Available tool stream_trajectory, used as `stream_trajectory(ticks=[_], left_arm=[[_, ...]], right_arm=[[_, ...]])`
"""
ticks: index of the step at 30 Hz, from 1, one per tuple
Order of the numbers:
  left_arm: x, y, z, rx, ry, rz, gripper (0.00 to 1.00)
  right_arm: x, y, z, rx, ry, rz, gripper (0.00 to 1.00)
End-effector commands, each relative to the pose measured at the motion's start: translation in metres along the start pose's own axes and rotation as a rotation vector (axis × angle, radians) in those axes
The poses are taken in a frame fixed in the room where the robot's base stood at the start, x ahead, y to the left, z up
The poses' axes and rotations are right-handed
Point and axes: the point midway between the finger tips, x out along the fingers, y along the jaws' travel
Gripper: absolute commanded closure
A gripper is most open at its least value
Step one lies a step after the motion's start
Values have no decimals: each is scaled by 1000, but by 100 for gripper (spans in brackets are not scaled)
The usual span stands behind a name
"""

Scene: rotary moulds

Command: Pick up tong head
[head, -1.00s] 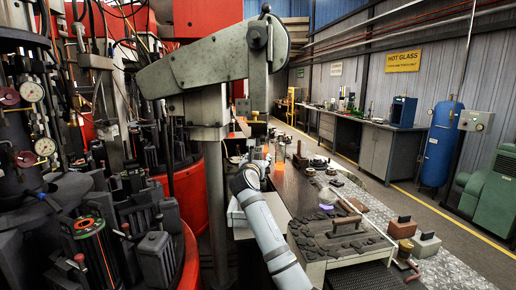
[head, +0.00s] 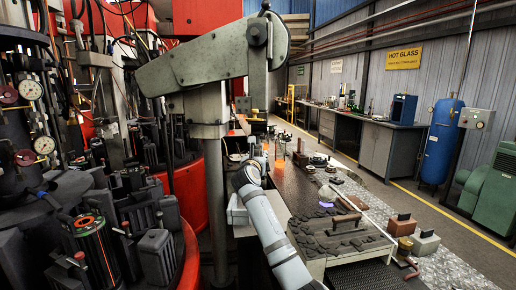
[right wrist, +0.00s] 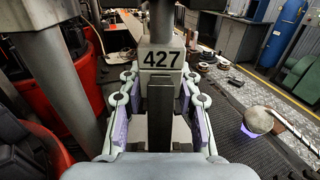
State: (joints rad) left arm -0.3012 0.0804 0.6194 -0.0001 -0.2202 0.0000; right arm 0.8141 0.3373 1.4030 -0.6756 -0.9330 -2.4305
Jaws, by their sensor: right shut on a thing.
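The tong head is a grey block marked 427 (right wrist: 162,58) with a dark upright bar (right wrist: 160,112) on its near side in the right wrist view. My right gripper (right wrist: 160,80) has its two fingers with purple pads on either side of it and is shut on it. In the head view my right gripper (head: 257,155) is small and stands beside the thick grey column, below the machine's big arm. The tong head is hard to make out there. My left gripper is not in view.
The grey machine column (head: 216,205) stands close on the left of my right arm. Red mould machinery (head: 185,190) fills the left. A bench with a dark mat (head: 300,190) lies to the right, with a wooden-handled tool (head: 345,219) and a long rod on it.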

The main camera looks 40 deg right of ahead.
Motion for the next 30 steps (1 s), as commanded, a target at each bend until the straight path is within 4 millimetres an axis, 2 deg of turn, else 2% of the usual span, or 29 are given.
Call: stream_trajectory(ticks=[7, 13, 20, 30], left_arm=[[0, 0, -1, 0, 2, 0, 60], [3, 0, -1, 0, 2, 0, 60], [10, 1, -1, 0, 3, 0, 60], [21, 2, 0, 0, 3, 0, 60]], right_arm=[[0, 0, 4, 2, -4, 0, 100], [-4, 0, 17, 2, -5, 1, 100], [-50, 1, 15, 3, -5, 3, 100], [-144, 1, 14, 6, -2, 5, 100]])
